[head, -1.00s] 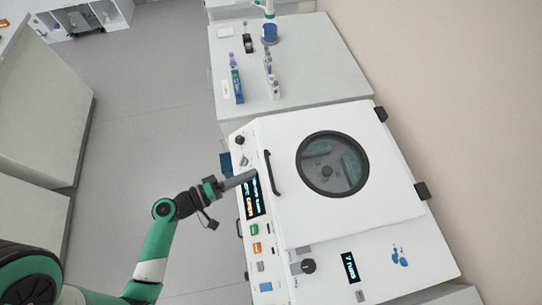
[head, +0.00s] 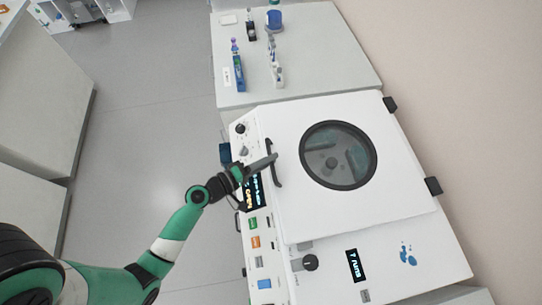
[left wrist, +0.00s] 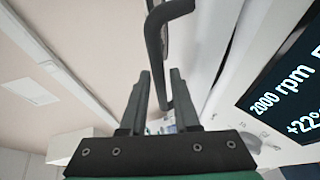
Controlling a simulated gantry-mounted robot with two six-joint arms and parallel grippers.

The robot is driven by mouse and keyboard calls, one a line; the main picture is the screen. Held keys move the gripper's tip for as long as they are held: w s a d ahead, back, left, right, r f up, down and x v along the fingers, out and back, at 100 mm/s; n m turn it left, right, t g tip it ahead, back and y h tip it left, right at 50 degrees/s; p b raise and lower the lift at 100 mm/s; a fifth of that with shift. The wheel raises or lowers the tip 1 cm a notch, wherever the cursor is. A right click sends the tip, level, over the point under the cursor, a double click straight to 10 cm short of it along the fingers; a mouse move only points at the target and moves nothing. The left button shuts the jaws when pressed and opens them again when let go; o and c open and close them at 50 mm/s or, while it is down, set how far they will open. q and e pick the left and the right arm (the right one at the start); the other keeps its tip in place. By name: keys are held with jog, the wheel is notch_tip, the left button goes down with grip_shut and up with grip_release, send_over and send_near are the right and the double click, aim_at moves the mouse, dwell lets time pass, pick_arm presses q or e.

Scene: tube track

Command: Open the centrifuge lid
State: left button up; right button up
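The white centrifuge lid (head: 285,215) is down on the machine, with a round dark window (head: 338,155). Its dark bar handle (head: 276,178) is on the lid's left edge, and shows large in the left wrist view (left wrist: 153,40). My left gripper (head: 273,158) is at the upper part of the handle. In the left wrist view its two fingers (left wrist: 160,75) are apart, one on each side of the bar, with gaps visible. How deep the bar sits between them I cannot tell. My right gripper is in no view.
A second bench (head: 310,50) behind holds a blue box (head: 239,75) and small lab items. Two dark hinges (head: 433,186) are on the lid's right side. Open floor lies left.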

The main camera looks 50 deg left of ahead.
pick_arm(q)
jog(key=shift+w+f, duration=0.1)
jog(key=shift+w, duration=0.4)
grip_shut()
dwell(1.1)
